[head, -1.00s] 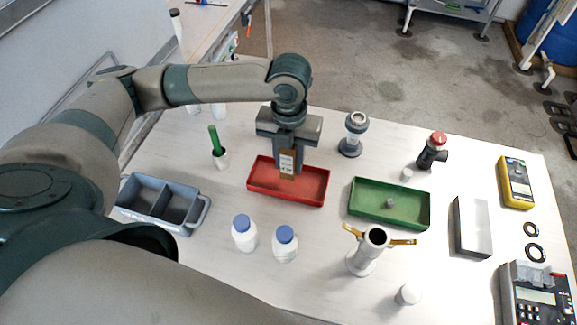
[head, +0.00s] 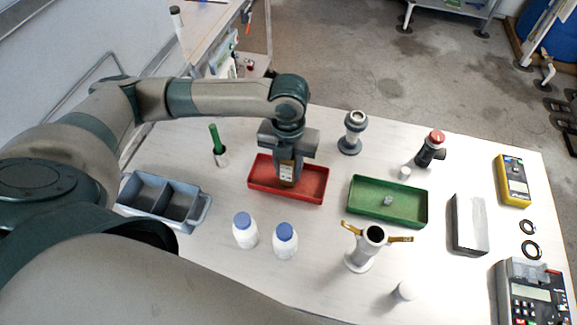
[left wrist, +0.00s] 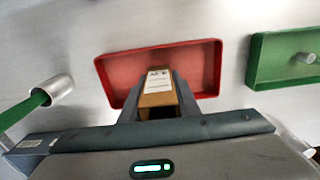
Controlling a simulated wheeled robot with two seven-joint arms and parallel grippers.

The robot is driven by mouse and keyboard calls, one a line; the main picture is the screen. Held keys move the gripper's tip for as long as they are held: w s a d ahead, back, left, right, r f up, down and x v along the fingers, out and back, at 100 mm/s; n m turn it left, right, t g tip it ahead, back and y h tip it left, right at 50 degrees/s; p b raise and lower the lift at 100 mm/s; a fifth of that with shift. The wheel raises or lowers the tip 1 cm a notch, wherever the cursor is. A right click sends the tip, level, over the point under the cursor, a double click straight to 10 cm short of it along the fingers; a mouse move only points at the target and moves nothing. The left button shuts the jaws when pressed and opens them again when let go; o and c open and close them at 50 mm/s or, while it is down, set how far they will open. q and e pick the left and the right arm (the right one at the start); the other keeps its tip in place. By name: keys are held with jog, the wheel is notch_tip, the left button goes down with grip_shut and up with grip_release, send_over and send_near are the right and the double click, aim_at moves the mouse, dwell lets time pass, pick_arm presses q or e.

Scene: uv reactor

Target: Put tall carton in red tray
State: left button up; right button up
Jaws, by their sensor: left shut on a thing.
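The tall carton (head: 287,173) is brown with a white label. My left gripper (head: 288,163) is shut on it, pointing down over the red tray (head: 312,192). In the head view the carton's lower end appears within the tray's outline; I cannot tell whether it touches the tray floor. In the left wrist view the carton (left wrist: 158,88) is between the two fingers, in front of the red tray (left wrist: 205,68). The tray looks otherwise empty. My right gripper is not in view.
A green tray (head: 412,207) with a small grey part is to the right. Two blue-capped bottles (head: 244,230) stand in front, and a grey divided bin (head: 150,207) is at left. A green-handled tool in a metal cup (head: 221,157) and a grey fitting (head: 350,143) stand nearby.

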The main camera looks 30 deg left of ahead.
pick_arm(q)
jog(key=shift+f, duration=0.15)
jog(key=o, duration=1.1)
jog(key=shift+r, duration=0.2)
notch_tip(320, 180, up, 12)
jog(key=shift+b, duration=1.2)
